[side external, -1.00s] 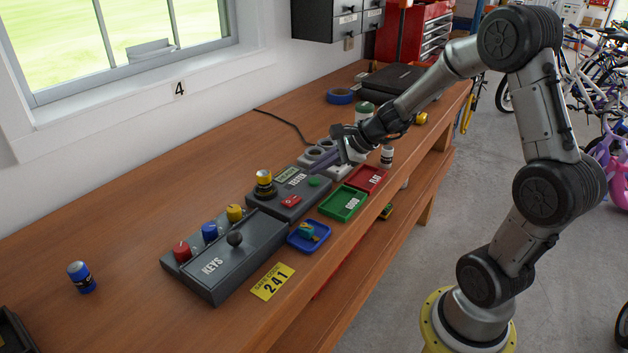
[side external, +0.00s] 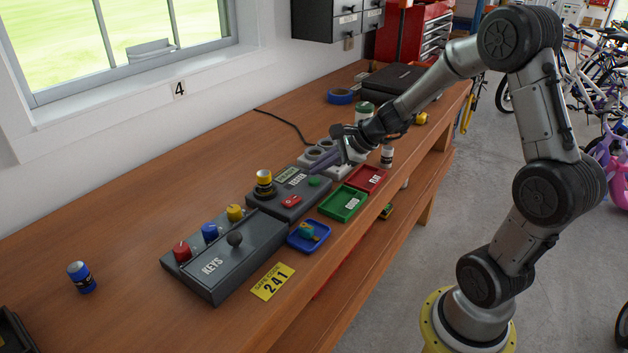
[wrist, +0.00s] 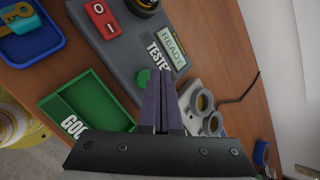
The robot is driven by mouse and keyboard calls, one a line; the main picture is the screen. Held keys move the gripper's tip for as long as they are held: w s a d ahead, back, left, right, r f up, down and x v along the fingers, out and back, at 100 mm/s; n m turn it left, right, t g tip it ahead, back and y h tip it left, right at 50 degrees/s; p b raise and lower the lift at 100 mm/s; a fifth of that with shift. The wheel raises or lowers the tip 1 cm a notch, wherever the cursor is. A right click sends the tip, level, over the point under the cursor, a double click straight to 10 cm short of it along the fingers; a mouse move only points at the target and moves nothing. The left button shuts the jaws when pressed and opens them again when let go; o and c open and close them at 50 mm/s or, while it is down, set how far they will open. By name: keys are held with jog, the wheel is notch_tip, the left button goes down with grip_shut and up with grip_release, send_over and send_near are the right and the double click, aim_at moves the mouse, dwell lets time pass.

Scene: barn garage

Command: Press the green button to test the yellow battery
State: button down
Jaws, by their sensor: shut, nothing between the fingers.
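The grey tester box (side external: 290,206) sits on the bench. The yellow battery (side external: 264,177) stands upright in the round socket at its left end. The green button (side external: 314,181) is at the tester's right end; in the wrist view the button (wrist: 143,80) is partly hidden behind the fingers. My gripper (side external: 313,172) is shut and empty, with its purple fingertips (wrist: 160,72) just above or beside the button. I cannot tell whether they touch it. The tester's display (wrist: 173,48) reads READY. The red switch (wrist: 102,18) is beside it.
The KEYS box (side external: 222,260) is to the left. A grey holder with round openings (wrist: 203,107) is close to my fingers.

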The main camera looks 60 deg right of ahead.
aim_at(319, 181)
jog(key=shift+f, duration=0.95)
dwell(1.1)
jog(key=shift+r, duration=0.9)
jog(key=shift+r, duration=2.5)
